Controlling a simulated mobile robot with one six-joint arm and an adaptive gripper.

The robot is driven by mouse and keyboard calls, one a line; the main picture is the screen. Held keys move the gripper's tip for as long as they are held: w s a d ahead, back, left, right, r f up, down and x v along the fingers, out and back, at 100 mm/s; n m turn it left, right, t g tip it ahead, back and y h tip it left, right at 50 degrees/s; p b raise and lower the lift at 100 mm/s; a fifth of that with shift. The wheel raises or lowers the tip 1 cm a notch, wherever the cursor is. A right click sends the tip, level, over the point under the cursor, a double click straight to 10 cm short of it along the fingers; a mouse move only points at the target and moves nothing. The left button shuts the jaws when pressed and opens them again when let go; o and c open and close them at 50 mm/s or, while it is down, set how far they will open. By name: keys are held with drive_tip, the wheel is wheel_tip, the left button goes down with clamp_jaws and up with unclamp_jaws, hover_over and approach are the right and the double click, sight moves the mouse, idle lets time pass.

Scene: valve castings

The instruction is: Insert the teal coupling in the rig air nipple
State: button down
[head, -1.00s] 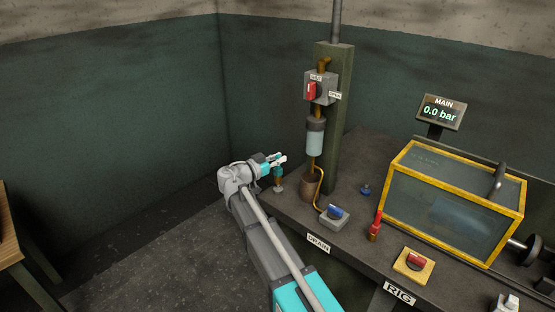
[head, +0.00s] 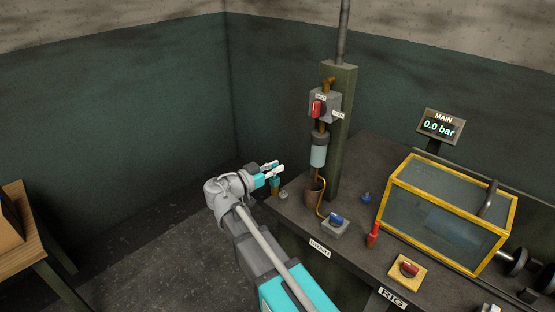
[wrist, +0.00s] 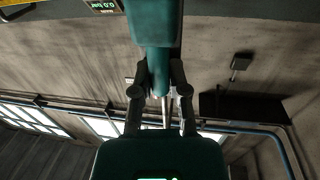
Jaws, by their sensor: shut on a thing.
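My gripper (head: 275,171) is shut on the teal coupling (head: 275,182), left of the bench's back left corner in the head view. In the wrist view, the coupling (wrist: 153,40) is a large teal cylinder beyond the fingers (wrist: 160,88). A small grey fitting (head: 284,195) stands on the bench just right of the coupling, apart from it in the picture. I cannot tell for sure which fitting is the rig air nipple; a RIG label (head: 392,298) is on the bench's front edge.
The bench (head: 345,255) carries a post (head: 342,130) with a red switch, a brown cup (head: 313,190), a blue-knob box (head: 336,224), a red-topped brass piece (head: 373,235), a red knob on a yellow plate (head: 407,271) and a yellow-framed case (head: 450,215). The display (head: 441,126) reads 0.0 bar.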

drive_tip(key=shift+s+a+r, duration=0.15)
drive_tip(key=shift+s+r, duration=0.15)
drive_tip(key=shift+s, duration=0.4)
idle(0.5)
